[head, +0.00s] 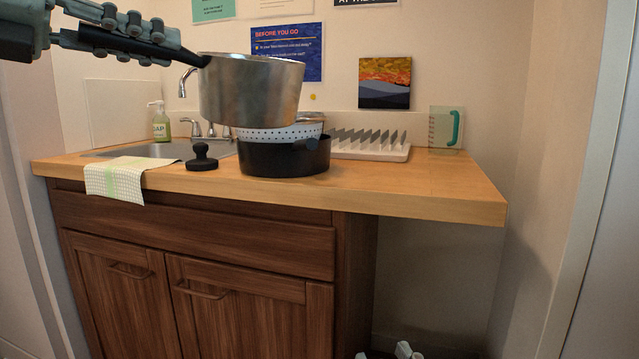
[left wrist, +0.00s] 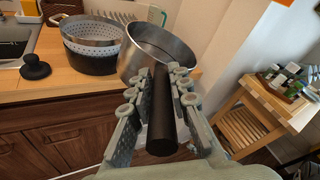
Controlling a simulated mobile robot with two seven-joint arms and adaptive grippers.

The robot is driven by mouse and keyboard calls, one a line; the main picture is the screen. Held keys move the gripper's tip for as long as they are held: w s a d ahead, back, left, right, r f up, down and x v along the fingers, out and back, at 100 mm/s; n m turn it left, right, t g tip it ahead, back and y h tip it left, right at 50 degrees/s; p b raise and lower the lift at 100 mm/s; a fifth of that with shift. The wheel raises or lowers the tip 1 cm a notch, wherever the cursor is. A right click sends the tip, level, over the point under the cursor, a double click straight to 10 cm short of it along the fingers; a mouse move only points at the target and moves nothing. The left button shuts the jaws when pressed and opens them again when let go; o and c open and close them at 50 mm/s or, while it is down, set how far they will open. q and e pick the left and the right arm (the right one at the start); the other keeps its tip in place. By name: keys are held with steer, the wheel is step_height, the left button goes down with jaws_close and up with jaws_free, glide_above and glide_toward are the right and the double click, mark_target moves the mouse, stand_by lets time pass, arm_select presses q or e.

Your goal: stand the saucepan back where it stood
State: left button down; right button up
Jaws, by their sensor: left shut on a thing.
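The silver saucepan (head: 250,90) with a long black handle is in the air, upright, with its base above the worktop. My left gripper (head: 150,36) is shut on the black handle; the left wrist view shows the handle (left wrist: 161,120) between the fingers. In the head view the saucepan overlaps a white colander (head: 285,133) set in a black pot (head: 283,160). In the left wrist view the saucepan (left wrist: 165,45) appears to the right of that stack. Only pale tips of my right gripper (head: 385,353) show at the bottom edge.
The wooden worktop (head: 440,180) holds a black tamper-like object (head: 202,157), a cloth (head: 125,178), a sink, a soap bottle (head: 161,124), a dish rack (head: 370,150) and a notebook (head: 446,127). The worktop's right end is clear. A wooden cart (left wrist: 245,120) shows in the left wrist view.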

arm_select(q)
step_height(320, 180, down, 45)
steer(key=s+d+m+g+h, duration=0.1)
steer(key=s, duration=0.1)
steer(key=shift+s, duration=0.2)
steer(key=shift+f, duration=0.1)
